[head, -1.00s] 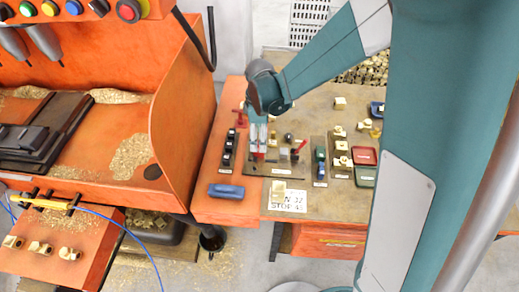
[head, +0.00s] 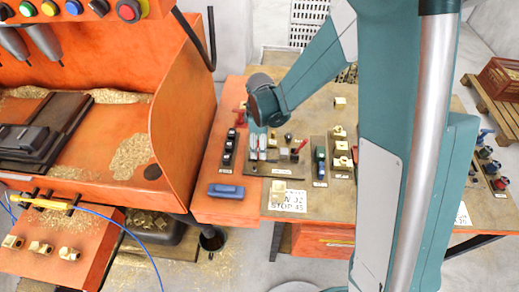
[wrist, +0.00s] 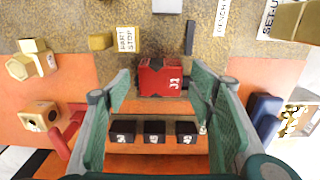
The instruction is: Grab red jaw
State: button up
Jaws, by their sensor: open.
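The red jaw (wrist: 160,77) is a red block with a white marking and a notched top edge in the wrist view. It sits on the bench between my gripper's two green-padded fingers (wrist: 159,88), with gaps visible on both sides. My gripper is open and empty. In the head view my gripper (head: 258,146) points down over the bench, behind the blue block; the red jaw is largely hidden there by the fingers.
Several black blocks (wrist: 154,131) stand in a row close to the red jaw, below it in the wrist view. A dark blue block (wrist: 264,115) lies right of the fingers, and brass parts (wrist: 40,115) lie left. In the head view a blue block (head: 226,191) lies at the bench's front.

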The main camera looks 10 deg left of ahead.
jog(key=shift+c, duration=0.4)
jog(key=c, duration=1.1)
jog(key=shift+r, duration=0.15)
jog(key=shift+r, duration=4.85)
